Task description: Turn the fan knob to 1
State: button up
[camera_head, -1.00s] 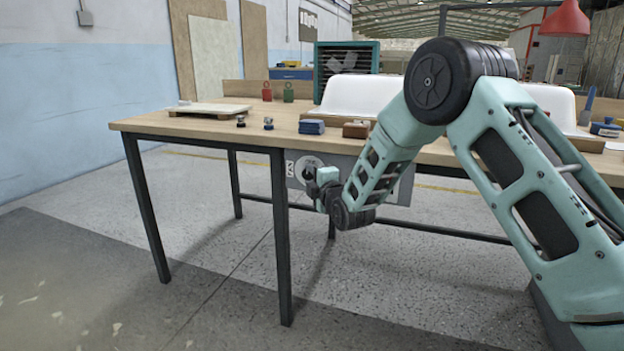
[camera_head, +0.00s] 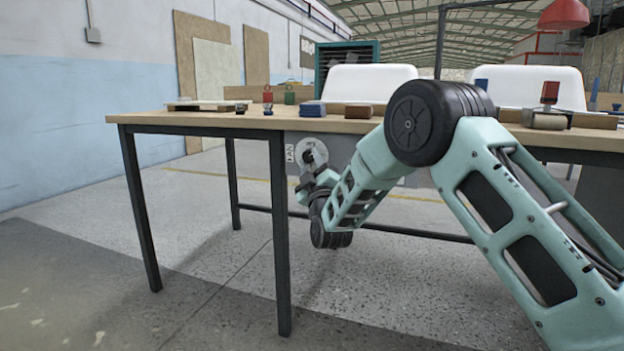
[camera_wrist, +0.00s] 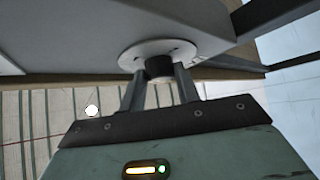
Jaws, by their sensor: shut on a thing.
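The fan knob (camera_wrist: 159,68) is a dark round knob on a pale round dial plate (camera_wrist: 186,50) in the wrist view. The dial plate (camera_head: 311,152) also shows in the head view, on the grey panel (camera_head: 345,150) under the table's front edge, beside a label ending in "AN". My gripper (camera_wrist: 160,84) is shut on the knob, one finger on each side of it. In the head view my gripper (camera_head: 309,164) is at the dial and covers part of it. The dial's marks are too small or hidden to read.
The wooden table (camera_head: 190,119) stands above the panel, with a dark leg (camera_head: 281,235) left of my gripper. On top are a blue block (camera_head: 312,109), a brown block (camera_head: 358,111) and white bathtub shells (camera_head: 365,84). The floor left of the arm is clear.

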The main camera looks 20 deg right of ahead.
jog(key=m+h+b, duration=0.1)
jog(key=m+h, duration=0.1)
jog(key=m+h+b, duration=0.1)
jog(key=m+h, duration=0.2)
jog(key=f+m+t+h+b, duration=0.1)
jog(key=m+h+b, duration=0.1)
jog(key=m, duration=0.1)
jog(key=shift+w+a, duration=0.2)
jog(key=shift+a, duration=0.1)
jog(key=shift+w+a+r+m+g+h+b, duration=0.1)
jog(key=shift+m+g+h+b, duration=0.55)
jog(key=shift+m+h, duration=1.4)
jog(key=shift+w+a+r+m+g+h+b, duration=0.1)
jog(key=shift+m+g+h+b, duration=0.5)
jog(key=shift+m+h, duration=1.45)
jog(key=shift+m+g, duration=0.45)
jog(key=shift+m, duration=0.25)
jog(key=o, duration=1)
jog(key=shift+s, duration=0.15)
